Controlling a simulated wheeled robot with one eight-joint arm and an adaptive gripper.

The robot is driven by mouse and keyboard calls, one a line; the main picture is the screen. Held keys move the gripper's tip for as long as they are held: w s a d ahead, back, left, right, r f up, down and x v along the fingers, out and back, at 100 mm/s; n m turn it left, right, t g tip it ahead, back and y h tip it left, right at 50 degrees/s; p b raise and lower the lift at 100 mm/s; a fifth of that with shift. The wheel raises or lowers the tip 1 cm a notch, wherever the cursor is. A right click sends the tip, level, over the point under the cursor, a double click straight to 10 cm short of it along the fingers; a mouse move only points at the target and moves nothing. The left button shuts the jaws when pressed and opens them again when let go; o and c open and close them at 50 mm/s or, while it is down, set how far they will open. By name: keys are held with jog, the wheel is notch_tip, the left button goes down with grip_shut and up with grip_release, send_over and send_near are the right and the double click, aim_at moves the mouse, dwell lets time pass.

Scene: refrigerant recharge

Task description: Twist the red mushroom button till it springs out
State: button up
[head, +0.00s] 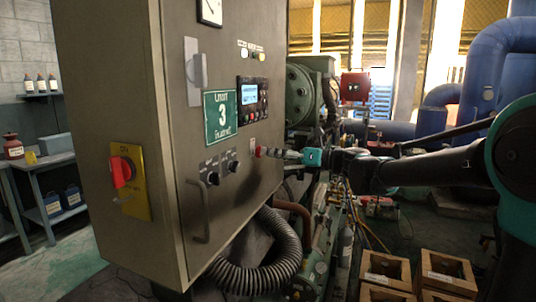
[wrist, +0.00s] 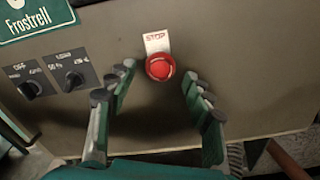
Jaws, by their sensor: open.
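The red mushroom button (wrist: 160,67) sits on the cabinet's grey-brown panel under a small white STOP label (wrist: 156,41). In the head view the button (head: 259,151) shows small on the cabinet's right-hand face. My gripper (wrist: 158,88) is open in the wrist view, its fingers on either side of the button and apart from it. The fingers spread wider than the button. In the head view my gripper (head: 284,154) points at the button from the right, with its tips close to the panel. Whether any fingertip touches the panel cannot be told.
Two black rotary switches (wrist: 52,84) sit left of the button. A green UNIT 3 sign (head: 221,117), a display (head: 249,92) and a door handle (head: 198,211) are on the same face. A yellow plate with a red rotary switch (head: 122,172) is on the other face. A corrugated hose (head: 262,270) hangs below.

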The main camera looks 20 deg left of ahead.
jog(key=d, duration=0.6)
jog(key=shift+s+d, duration=0.25)
jog(key=shift+f, duration=0.1)
jog(key=s+d+f+n+t+h, duration=0.1)
jog(key=s+d+f+n+h, duration=0.3)
jog(key=f, duration=0.5)
jog(key=s+d+f+n+t+h, duration=0.1)
jog(key=d+f+n+h, duration=0.25)
jog(key=d+f, duration=0.4)
jog(key=s+d+f+n+h, duration=0.25)
jog(key=d+f+n, duration=0.25)
jog(key=f, duration=0.4)
jog(key=s+d+f+n+h, duration=0.2)
jog(key=s+d+f+n, duration=0.1)
jog(key=d, duration=0.3)
jog(key=s+d+f+n+h, duration=0.3)
jog(key=s+d+f+n, duration=0.1)
jog(key=d+f, duration=0.2)
jog(key=s+d+f+n+t+h, duration=0.1)
jog(key=s+d+f+n+h, duration=0.2)
jog(key=d, duration=0.4)
jog(key=shift+s+d+f+n, duration=0.25)
jog(key=shift+f+n, duration=0.2)
jog(key=shift+f, duration=0.35)
jog(key=shift+a, duration=0.1)
